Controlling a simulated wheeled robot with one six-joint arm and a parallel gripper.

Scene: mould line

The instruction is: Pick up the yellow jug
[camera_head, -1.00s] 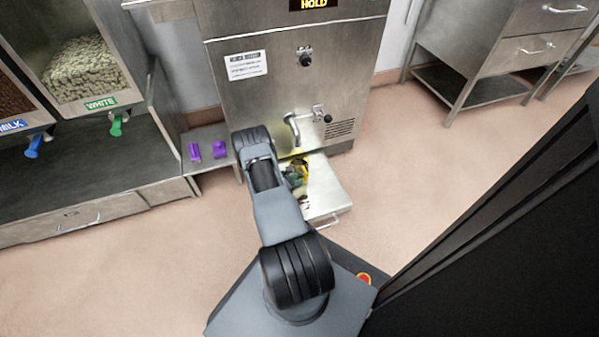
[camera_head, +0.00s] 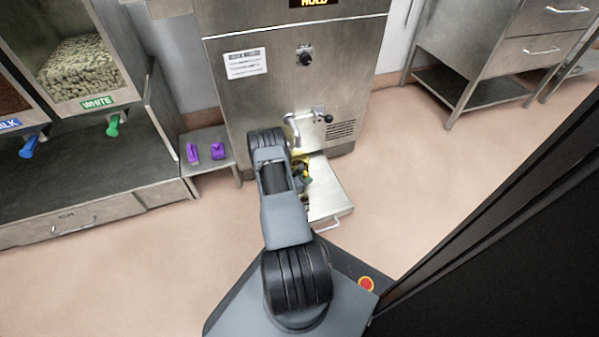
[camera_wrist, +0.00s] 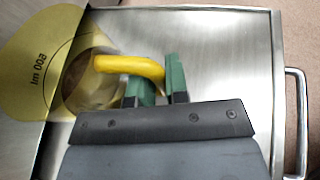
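The yellow jug (camera_wrist: 75,42) is at the left of the wrist view, with ml lettering on its side and a yellow handle to its right. In the head view the jug is mostly hidden behind my arm, with a bit of yellow at the spout's foot. My gripper (camera_wrist: 158,84) has two green-padded fingers at the right end of the handle. That end lies between the pads with little visible gap. I cannot tell whether they clamp it. In the head view the green fingers (camera_head: 304,180) are partly hidden by the arm.
A steel tray (camera_head: 330,187) with a bar handle juts from the machine (camera_head: 285,85) under its spout (camera_head: 292,130). Two purple items (camera_head: 218,151) lie on a small shelf to the left. Chocolate bins stand far left. A dark panel (camera_head: 510,230) fills the right. Open floor lies between.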

